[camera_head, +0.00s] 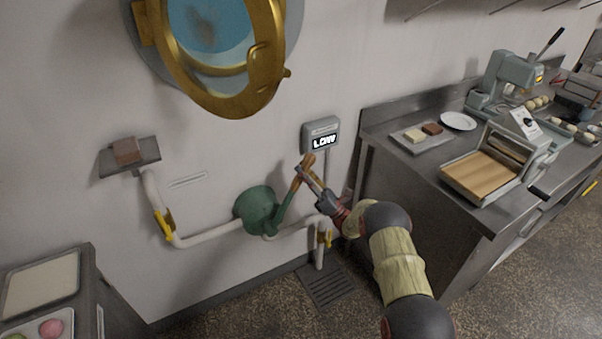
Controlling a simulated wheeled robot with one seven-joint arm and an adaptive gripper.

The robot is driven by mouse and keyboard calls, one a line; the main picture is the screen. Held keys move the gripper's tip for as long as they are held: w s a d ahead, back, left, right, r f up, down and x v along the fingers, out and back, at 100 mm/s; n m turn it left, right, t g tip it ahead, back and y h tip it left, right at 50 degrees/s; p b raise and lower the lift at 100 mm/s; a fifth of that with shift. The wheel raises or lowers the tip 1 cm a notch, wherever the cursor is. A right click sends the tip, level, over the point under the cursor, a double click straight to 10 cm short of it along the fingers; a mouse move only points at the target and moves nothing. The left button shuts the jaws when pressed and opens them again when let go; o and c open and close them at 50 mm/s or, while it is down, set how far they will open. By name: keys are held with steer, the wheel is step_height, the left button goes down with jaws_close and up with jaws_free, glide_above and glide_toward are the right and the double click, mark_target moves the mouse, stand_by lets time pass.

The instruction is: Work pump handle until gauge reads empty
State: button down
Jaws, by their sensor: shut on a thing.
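The green pump (257,210) is fixed low on the wall between white pipes. Its green lever (287,208) slants up to the right and ends in a wooden handle (305,165). My gripper (303,174) is shut on the wooden handle near its upper part. The gauge (321,135) is a grey box on the wall above and right of the handle, and its lit display reads "LOW". My gripper's fingers hide part of the handle.
A steel counter (376,130) stands close on the right, with a tray, a white plate (458,121) and machines. An open brass porthole (279,72) juts out above. Yellow valve levers (163,226) sit on the pipes. A floor drain (326,287) lies below. Another counter (88,268) is at lower left.

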steer(key=shift+w+d+f, duration=0.1)
steer(key=shift+d+f, duration=0.05)
steer(key=c, duration=1.8)
jaws_free()
steer(key=shift+w+d+f, duration=0.1)
steer(key=shift+c, duration=0.2)
steer(key=o, duration=0.3)
steer(key=v, duration=1.1)
steer(key=shift+s+d+f, duration=0.2)
steer(key=shift+s+d, duration=0.05)
steer(key=shift+s, duration=0.05)
